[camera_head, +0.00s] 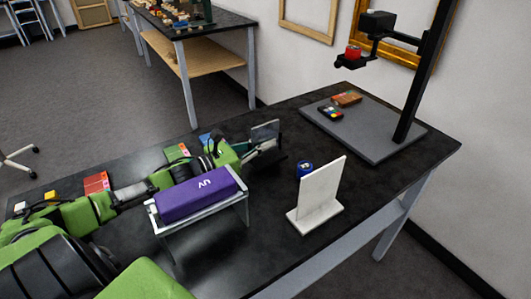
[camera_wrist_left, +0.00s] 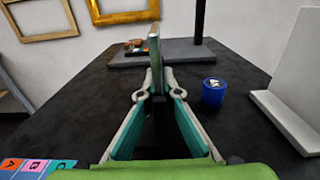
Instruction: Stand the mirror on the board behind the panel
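The mirror (camera_head: 265,131) is a small thin grey plate, upright at the tip of my left gripper (camera_head: 256,153). In the left wrist view the mirror (camera_wrist_left: 155,62) shows edge-on between the fingertips of the left gripper (camera_wrist_left: 154,92), which are closed on it. The white panel (camera_head: 325,188) stands upright on its foot near the table's front edge, right of the gripper; it also shows in the left wrist view (camera_wrist_left: 299,75). The grey board (camera_head: 383,143) lies farther back, beneath a black column. My right gripper is not in view.
A blue jar (camera_head: 304,169) stands beside the panel. A purple UV box (camera_head: 198,195) on a metal frame stands in front of my left arm. An orange box (camera_head: 347,99) and a colour chart (camera_head: 330,113) are on the board. A red item (camera_head: 352,52) hangs above.

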